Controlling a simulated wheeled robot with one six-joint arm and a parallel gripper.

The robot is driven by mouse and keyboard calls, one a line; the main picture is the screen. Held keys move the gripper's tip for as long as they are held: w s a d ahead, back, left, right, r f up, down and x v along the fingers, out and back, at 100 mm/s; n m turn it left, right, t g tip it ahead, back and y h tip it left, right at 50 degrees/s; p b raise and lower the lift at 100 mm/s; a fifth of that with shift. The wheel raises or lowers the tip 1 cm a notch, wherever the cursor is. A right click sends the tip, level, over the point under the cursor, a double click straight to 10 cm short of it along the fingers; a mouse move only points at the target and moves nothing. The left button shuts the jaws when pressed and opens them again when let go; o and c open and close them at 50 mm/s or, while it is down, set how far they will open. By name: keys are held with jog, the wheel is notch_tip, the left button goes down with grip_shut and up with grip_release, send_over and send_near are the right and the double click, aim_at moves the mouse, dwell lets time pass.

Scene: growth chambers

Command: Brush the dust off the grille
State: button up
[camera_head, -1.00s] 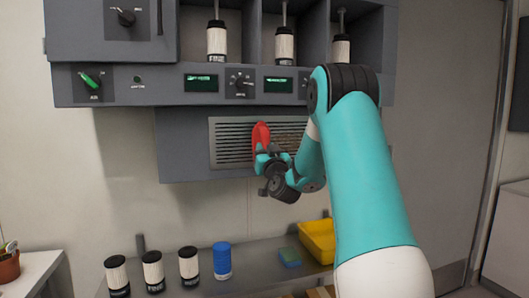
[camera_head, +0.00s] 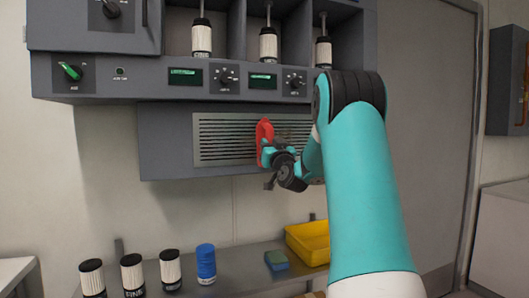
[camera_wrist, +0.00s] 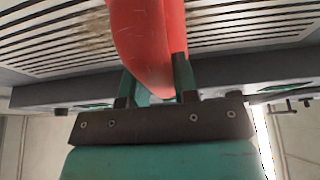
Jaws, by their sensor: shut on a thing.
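The grille (camera_head: 226,140) is a pale slatted panel on the grey cabinet, under the row of knobs and displays. My gripper (camera_head: 268,152) is in front of it, shut on a red brush (camera_head: 264,131). In the wrist view my gripper (camera_wrist: 158,90) holds the red brush (camera_wrist: 150,35) up against or very near the grille (camera_wrist: 225,35). A brownish dust patch (camera_wrist: 92,30) shows on the slats left of the brush. The brush's bristles are hidden, and I cannot tell whether they touch the slats.
Above the grille are knobs (camera_head: 225,76), a green switch (camera_head: 71,72) and bays with white canisters (camera_head: 268,46). Below, a shelf (camera_head: 236,262) bears several canisters, a blue can (camera_head: 206,262), a sponge (camera_head: 277,260) and a yellow bin (camera_head: 308,241). Space between grille and shelf is clear.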

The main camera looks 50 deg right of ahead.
jog(key=shift+s+d+f+b, duration=0.15)
jog(key=shift+s+d+b, duration=0.55)
jog(key=shift+d+b, duration=0.45)
jog(key=shift+s+d+b, duration=0.3)
jog(key=shift+d+b, duration=0.05)
jog(key=shift+b, duration=0.05)
jog(key=shift+s+d+b, duration=0.45)
jog(key=shift+d+b, duration=0.3)
jog(key=shift+d, duration=0.1)
jog(key=s+d+b, duration=0.3)
jog(key=s+d, duration=0.1)
jog(key=d, duration=0.3)
jog(key=shift+s+d+b, duration=0.1)
jog(key=shift+b, duration=0.4)
